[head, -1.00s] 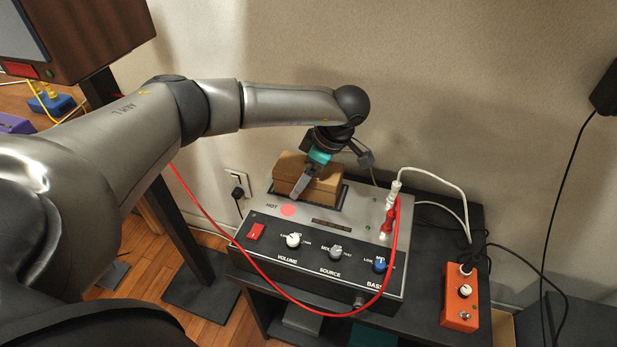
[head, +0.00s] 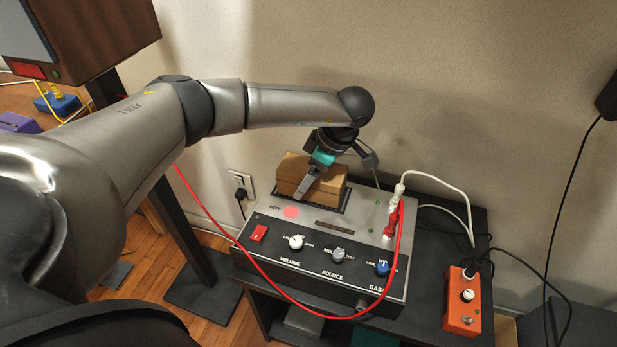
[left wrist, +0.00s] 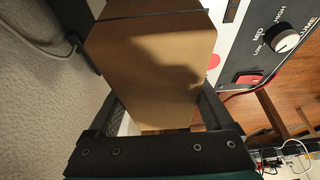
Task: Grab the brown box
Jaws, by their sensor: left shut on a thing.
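The brown box (head: 318,174) sits at the back of the grey-topped device, over a dark rectangular patch. My left gripper (head: 307,184) reaches down onto it from above. One finger lies across the box's front face, and the far finger is hidden behind the box. In the left wrist view the brown box (left wrist: 155,65) fills the middle, between the two fingers of my left gripper (left wrist: 158,118), which is shut on it. I cannot tell whether the box is clear of the device top. My right gripper is not in view.
The device (head: 275,237) has knobs, a red switch (head: 259,233) and a round pink mark labelled HOT near the box. Red and white cables (head: 395,205) rise from its right side. An orange pedal (head: 461,302) stands to the right on the dark stand. A wall is close behind.

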